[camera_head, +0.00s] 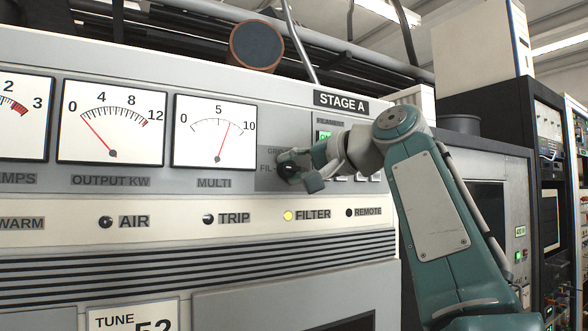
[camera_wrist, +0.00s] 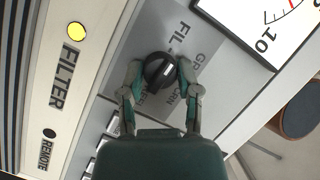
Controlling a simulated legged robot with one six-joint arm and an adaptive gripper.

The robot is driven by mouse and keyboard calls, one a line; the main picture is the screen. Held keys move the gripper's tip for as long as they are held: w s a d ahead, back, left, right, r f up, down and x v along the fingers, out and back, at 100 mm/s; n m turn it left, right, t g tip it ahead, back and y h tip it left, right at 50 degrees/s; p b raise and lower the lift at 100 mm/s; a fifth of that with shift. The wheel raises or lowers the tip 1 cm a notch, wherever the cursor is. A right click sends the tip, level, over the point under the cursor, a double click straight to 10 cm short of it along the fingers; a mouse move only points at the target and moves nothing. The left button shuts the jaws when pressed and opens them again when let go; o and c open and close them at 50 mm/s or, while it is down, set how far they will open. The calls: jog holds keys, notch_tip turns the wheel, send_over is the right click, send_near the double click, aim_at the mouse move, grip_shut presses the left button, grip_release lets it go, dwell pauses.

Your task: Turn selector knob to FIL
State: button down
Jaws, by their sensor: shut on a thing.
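The selector knob (camera_wrist: 158,72) is round and black with a white mark, on a grey plate beside the MULTI meter. In the wrist view its mark slants toward the upper right, between the FIL label (camera_wrist: 179,37) and a partly hidden label. I cannot tell exactly which position it sits on. My gripper (camera_wrist: 160,75) is shut on the knob, one finger on each side. In the head view my gripper (camera_head: 294,166) reaches in from the right and covers most of the knob. The FIL label (camera_head: 267,168) shows just left of it.
The MULTI meter (camera_head: 214,131) and OUTPUT KW meter (camera_head: 111,122) are left of the knob. A lit yellow FILTER lamp (camera_head: 288,216) is below. A green-lit FILAMENT switch (camera_head: 324,136) and more switches sit close to my gripper on the right.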

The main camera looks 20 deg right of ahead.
jog(key=shift+w+f+n, duration=0.15)
jog(key=shift+f+n, duration=0.1)
jog(key=shift+n, duration=0.25)
dwell(0.3)
jog(key=shift+c, duration=1.5)
grip_release()
jog(key=shift+r, duration=0.1)
jog(key=shift+s+d+r, duration=0.15)
jog(key=shift+s+d, duration=0.05)
jog(key=shift+s, duration=0.15)
jog(key=v, duration=1.1)
jog(key=shift+r, duration=0.1)
